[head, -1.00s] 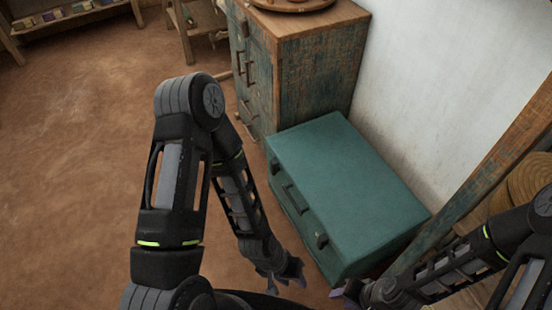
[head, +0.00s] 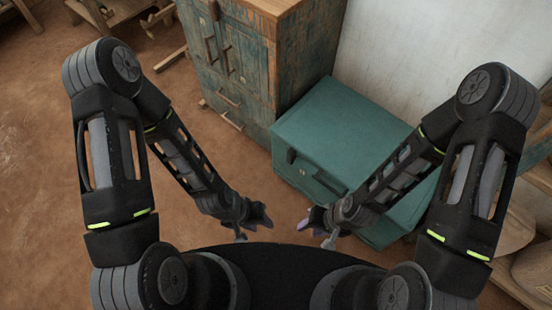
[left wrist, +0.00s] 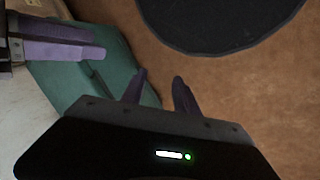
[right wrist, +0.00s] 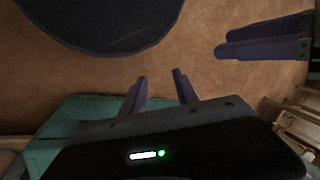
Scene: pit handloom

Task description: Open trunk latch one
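The teal trunk (head: 345,122) stands on the floor right of centre, lid shut. A dark latch (head: 291,156) shows at the left of its front, with a dark handle (head: 328,183) beside it. My right arm hides the right part of the front, so no second latch is visible. My left gripper (head: 257,222) is open and empty, left of and in front of the trunk. My right gripper (head: 316,222) is open and empty, in front of the trunk and apart from the latch. The trunk also shows in the left wrist view (left wrist: 85,75) and right wrist view (right wrist: 75,118).
A worn blue-green wooden cabinet (head: 240,65) with handles stands directly behind and left of the trunk. A white wall (head: 385,50) rises behind it. Wooden pieces (head: 520,220) stand at the right edge.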

